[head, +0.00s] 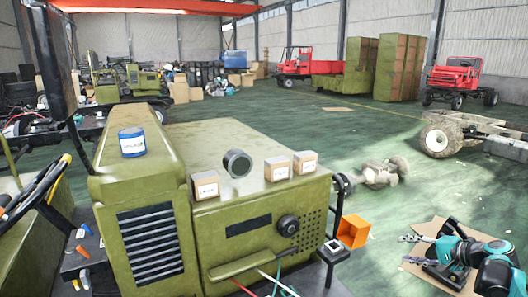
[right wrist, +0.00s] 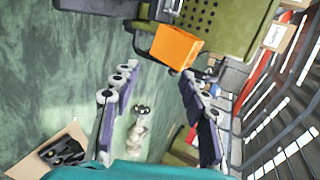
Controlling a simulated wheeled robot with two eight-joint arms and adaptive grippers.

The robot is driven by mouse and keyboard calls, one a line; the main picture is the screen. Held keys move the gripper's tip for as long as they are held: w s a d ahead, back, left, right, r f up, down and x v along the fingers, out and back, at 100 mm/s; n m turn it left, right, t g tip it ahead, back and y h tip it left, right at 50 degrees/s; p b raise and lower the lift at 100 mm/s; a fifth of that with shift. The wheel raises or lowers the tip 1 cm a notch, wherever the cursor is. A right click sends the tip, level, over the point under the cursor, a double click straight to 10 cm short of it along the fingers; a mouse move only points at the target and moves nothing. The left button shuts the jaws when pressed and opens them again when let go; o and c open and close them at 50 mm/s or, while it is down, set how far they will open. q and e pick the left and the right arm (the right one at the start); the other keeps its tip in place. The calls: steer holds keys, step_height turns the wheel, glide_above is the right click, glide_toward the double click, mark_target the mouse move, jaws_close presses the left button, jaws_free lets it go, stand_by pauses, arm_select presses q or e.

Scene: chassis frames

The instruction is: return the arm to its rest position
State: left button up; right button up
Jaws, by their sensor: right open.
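My right gripper (head: 416,249) is at the lower right of the head view, at the end of my teal and black arm. It is apart from the green machine housing (head: 250,160) and to its right. In the right wrist view my right gripper (right wrist: 156,78) has its two fingers spread wide with nothing between them, only floor beyond. My left gripper is not in the head view.
An orange bin (head: 354,231) is at the housing's right side; it also shows ahead in the right wrist view (right wrist: 176,47). A blue-labelled can (head: 132,142), a dark round part (head: 237,163) and small boxes (head: 205,185) stand on the housing. Cardboard (head: 418,262) lies below my right gripper.

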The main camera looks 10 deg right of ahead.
steer(key=s+a+n+g+h, duration=0.1)
steer(key=s+a+n+g, duration=0.2)
steer(key=a, duration=0.9)
steer(key=s+a+n+h, duration=0.15)
steer(key=s+a, duration=0.25)
steer(key=a, duration=0.7)
steer(key=s+a+f+n+h, duration=0.1)
steer(key=s+a+f+n, duration=0.3)
steer(key=s, duration=0.5)
steer(key=s+a+f+n+h, duration=0.2)
steer(key=s+a+f+n, duration=0.2)
steer(key=s+a, duration=0.4)
steer(key=shift+s+b, duration=0.4)
steer(key=shift+s, duration=0.3)
steer(key=shift+r+n, duration=0.1)
steer(key=shift+n, duration=0.15)
steer(key=shift+c, duration=0.2)
